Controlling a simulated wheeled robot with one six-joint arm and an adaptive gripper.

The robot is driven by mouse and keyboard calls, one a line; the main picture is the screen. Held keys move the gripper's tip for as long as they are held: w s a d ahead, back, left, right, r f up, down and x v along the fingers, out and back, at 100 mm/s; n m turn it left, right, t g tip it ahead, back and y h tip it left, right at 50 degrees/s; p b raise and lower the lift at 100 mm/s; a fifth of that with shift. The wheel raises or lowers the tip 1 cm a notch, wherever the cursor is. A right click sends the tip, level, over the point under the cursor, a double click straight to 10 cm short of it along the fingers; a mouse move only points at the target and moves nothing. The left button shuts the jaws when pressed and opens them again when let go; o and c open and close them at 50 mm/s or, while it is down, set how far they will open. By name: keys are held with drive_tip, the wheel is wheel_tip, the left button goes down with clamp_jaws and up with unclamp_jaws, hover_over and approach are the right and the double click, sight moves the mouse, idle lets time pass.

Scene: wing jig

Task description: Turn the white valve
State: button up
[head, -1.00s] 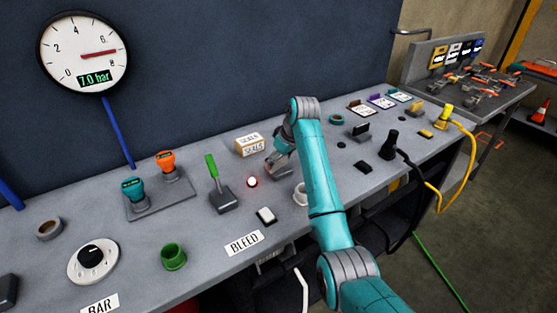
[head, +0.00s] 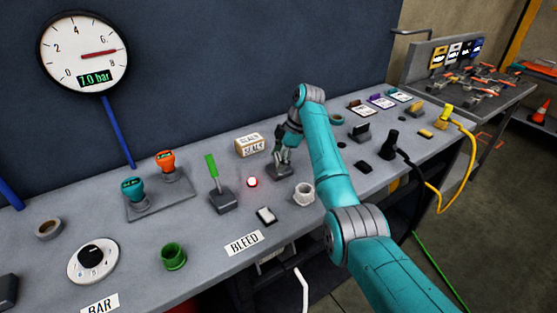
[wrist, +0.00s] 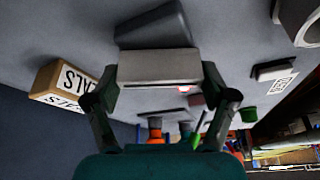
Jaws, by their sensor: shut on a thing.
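The white valve shows as a pale, bar-like handle (wrist: 158,66) between my fingers in the wrist view. Its dark grey base (wrist: 152,26) shows beyond it, and the base also shows on the bench in the head view (head: 279,172). My gripper (head: 284,160) points down over this base, with its two fingers shut on the handle's sides; it also shows in the wrist view (wrist: 160,92). In the head view, the fingers largely hide the handle, so its angle is hard to tell there.
A white hollow fitting (head: 304,194) stands just right of the valve. A lit lamp (head: 252,182), a green lever (head: 213,172) and a SEALS box (head: 249,145) are to its left. The gauge (head: 84,52) reads 7.0 bar.

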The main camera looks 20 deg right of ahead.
drive_tip(key=shift+n+g, duration=0.9)
drive_tip(key=shift+n, duration=1.3)
drive_tip(key=o, duration=1)
drive_tip(key=shift+d+r, duration=0.1)
drive_tip(key=v, duration=0.7)
drive_tip(key=shift+r, duration=0.1)
